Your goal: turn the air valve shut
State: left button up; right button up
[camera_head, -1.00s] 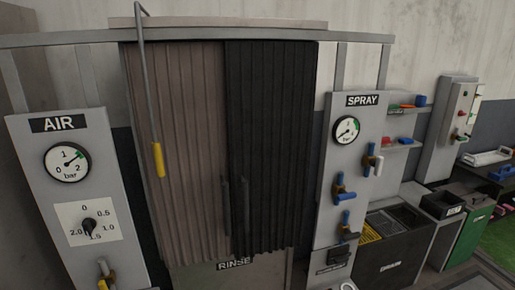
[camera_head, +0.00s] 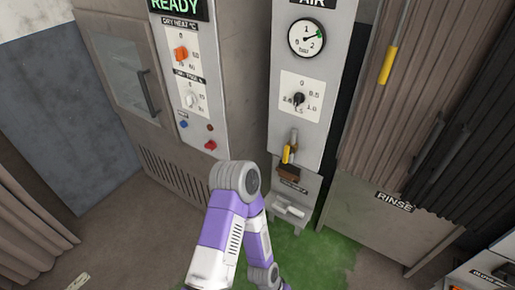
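The air panel (camera_head: 340,62) is a grey column with a round pressure gauge (camera_head: 306,38) near its top. A black selector knob (camera_head: 298,98) sits on a white dial below the gauge. Lower down is the air valve (camera_head: 289,150), a brass fitting with a yellow lever that points roughly up and down along the pipe. A purple and white arm of mine rises from the bottom edge in front of the panel's foot, below the valve. No gripper fingers show in the view, so neither gripper's state can be seen.
A drying cabinet (camera_head: 185,160) with a READY display, knobs and buttons stands left of the panel. A rinse booth (camera_head: 365,215) with dark curtains and a yellow-handled pull rod (camera_head: 388,66) stands right. A white object (camera_head: 290,208) is below the valve. Green floor (camera_head: 325,258) lies in front.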

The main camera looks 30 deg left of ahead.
aim_at(288, 150)
jog(key=u, duration=0.85)
jog(key=k, duration=0.35)
jog(key=u, duration=0.5)
jog(key=i, duration=1.05)
jog(key=u, duration=0.3)
